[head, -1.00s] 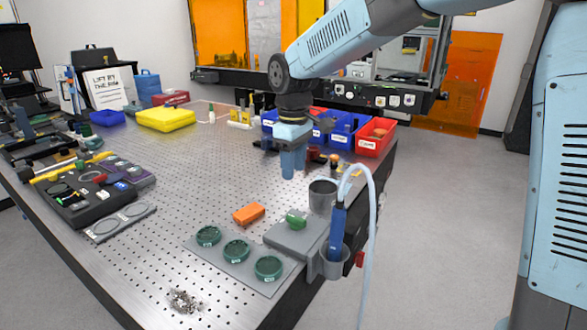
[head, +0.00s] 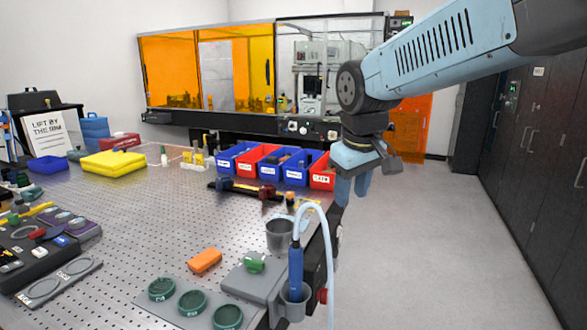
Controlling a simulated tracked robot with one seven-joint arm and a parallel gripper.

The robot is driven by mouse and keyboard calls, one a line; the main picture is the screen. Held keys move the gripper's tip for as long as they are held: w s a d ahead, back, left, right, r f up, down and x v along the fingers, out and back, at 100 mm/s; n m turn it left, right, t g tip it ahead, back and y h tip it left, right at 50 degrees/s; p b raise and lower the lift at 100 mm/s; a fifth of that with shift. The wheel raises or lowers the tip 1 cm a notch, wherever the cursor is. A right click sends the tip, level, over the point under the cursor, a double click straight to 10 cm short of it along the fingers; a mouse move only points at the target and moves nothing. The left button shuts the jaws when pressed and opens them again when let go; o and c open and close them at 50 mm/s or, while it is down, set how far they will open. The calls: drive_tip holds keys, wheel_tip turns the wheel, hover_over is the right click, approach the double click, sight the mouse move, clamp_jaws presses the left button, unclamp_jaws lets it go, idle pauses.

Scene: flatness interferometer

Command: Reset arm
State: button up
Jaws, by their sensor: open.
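My gripper (head: 352,188) hangs at the end of my pale blue arm, pointing down, near the right edge of the perforated metal table (head: 150,215). Its two blue fingers are apart and nothing shows between them. In this view it appears just right of the red and blue bins and above the grey cup (head: 280,236). How high it is over the floor or table edge I cannot tell exactly.
A blue pen-like tool (head: 296,270) with a pale hose stands in a holder at the table edge. Bins (head: 322,172), an orange block (head: 204,260) and green round parts (head: 193,302) sit on the table. Dark cabinets (head: 540,150) line the right; the floor between is clear.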

drive_tip(key=s+d+f+m+t, duration=0.1)
drive_tip(key=s+d+m, duration=0.5)
drive_tip(key=s+d, duration=0.6)
drive_tip(key=shift+f+t, duration=0.15)
drive_tip(key=shift+t, duration=0.65)
